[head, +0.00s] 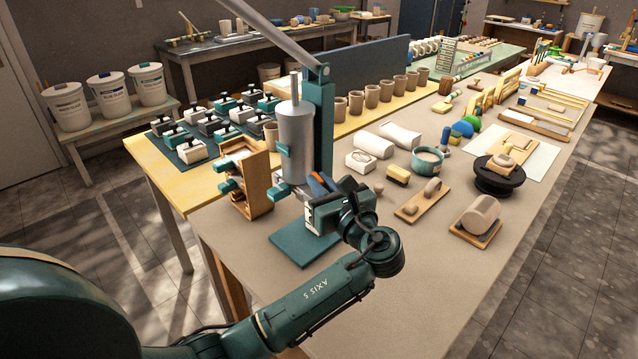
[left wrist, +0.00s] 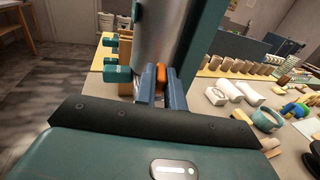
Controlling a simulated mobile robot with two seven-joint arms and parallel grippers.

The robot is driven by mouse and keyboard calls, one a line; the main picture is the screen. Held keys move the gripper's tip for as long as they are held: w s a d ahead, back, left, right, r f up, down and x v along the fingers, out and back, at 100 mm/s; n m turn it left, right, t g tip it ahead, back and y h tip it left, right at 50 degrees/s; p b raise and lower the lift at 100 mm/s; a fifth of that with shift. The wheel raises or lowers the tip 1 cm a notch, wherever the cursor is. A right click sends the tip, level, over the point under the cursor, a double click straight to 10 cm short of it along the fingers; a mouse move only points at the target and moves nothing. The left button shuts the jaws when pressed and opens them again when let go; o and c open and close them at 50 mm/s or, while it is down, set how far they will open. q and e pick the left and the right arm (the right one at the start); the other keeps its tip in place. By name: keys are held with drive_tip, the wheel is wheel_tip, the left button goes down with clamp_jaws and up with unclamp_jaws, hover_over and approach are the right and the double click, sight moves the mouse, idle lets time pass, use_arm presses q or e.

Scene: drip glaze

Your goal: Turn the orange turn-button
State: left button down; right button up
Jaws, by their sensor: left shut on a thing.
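The orange turn-button (left wrist: 161,74) is at the lower front of a wall-mount style clay extruder, below its grey metal cylinder (head: 296,140). In the left wrist view it sits between the two blue fingers of my left gripper (left wrist: 160,80), mostly covered by them. In the head view my left gripper (head: 319,186) reaches the foot of the cylinder, and its fingers hide most of the button. The gripper is shut on the button. The cylinder also shows in the left wrist view (left wrist: 165,35). My right gripper is in neither view.
A green upright post (head: 318,120) with a lever holds the cylinder above a green base plate (head: 302,240). A wooden box with green knobs (head: 246,185) stands close on the left. Clay pieces, a bowl (head: 427,160) and a sponge (head: 398,174) lie to the right. The table's front is clear.

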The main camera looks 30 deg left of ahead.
use_arm(q)
drive_tip(key=shift+w+d+n+g+y, duration=0.1)
drive_tip(key=shift+n+g+y, duration=0.55)
drive_tip(key=shift+g, duration=0.4)
drive_tip(key=shift+w+n+g+y, duration=0.1)
drive_tip(key=shift+n+g+y, duration=0.35)
drive_tip(key=shift+n+g, duration=0.5)
drive_tip(key=shift+g, duration=0.4)
drive_tip(key=c, duration=1.8)
unclamp_jaws()
drive_tip(key=shift+o, duration=0.2)
drive_tip(key=b+v, duration=0.2)
drive_tip(key=v, duration=1.1)
drive_tip(key=shift+b, duration=0.3)
